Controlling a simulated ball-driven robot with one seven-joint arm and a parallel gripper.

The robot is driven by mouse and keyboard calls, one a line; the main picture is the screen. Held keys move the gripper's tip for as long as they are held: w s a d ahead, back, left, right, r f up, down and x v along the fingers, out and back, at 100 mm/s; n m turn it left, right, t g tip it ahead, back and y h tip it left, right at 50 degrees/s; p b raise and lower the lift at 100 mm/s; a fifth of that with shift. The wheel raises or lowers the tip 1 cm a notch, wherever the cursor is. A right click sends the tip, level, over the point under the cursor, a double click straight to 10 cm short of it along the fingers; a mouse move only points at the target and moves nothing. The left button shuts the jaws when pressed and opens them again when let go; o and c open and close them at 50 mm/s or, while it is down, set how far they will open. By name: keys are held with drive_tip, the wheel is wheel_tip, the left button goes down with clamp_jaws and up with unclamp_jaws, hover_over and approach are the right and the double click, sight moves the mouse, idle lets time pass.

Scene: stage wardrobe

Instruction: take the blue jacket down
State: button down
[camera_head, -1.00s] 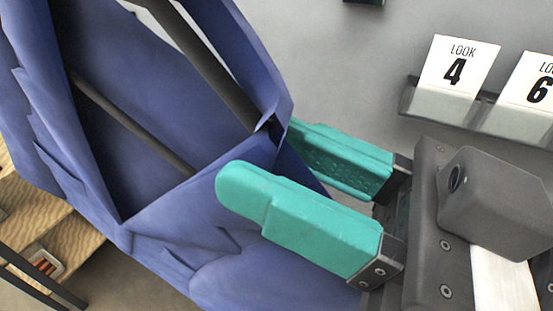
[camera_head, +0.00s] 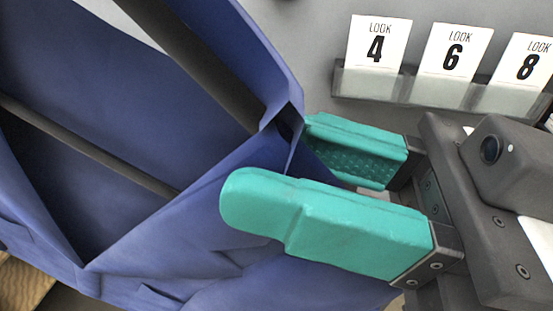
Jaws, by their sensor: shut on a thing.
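The blue jacket (camera_head: 190,250) fills the left and lower middle of the head view, tilted, with its open front showing a dark hanger (camera_head: 90,150) inside. My gripper (camera_head: 285,170), with two teal fingers, reaches in from the right. One finger is in front of the jacket and the other behind its edge, and the gripper is shut on the jacket near its shoulder. The exact pinch spot is hidden behind the front finger. The top of the hanger is out of view.
A bit of wooden surface (camera_head: 22,283) shows at lower left.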

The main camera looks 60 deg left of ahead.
drive_tip(key=shift+r+b+v, duration=0.15)
drive_tip(key=shift+b+v, duration=0.1)
drive_tip(key=shift+v, duration=0.55)
drive_tip(key=shift+r+b+v, duration=0.2)
drive_tip(key=shift+v, duration=0.6)
drive_tip(key=shift+w+d, duration=0.1)
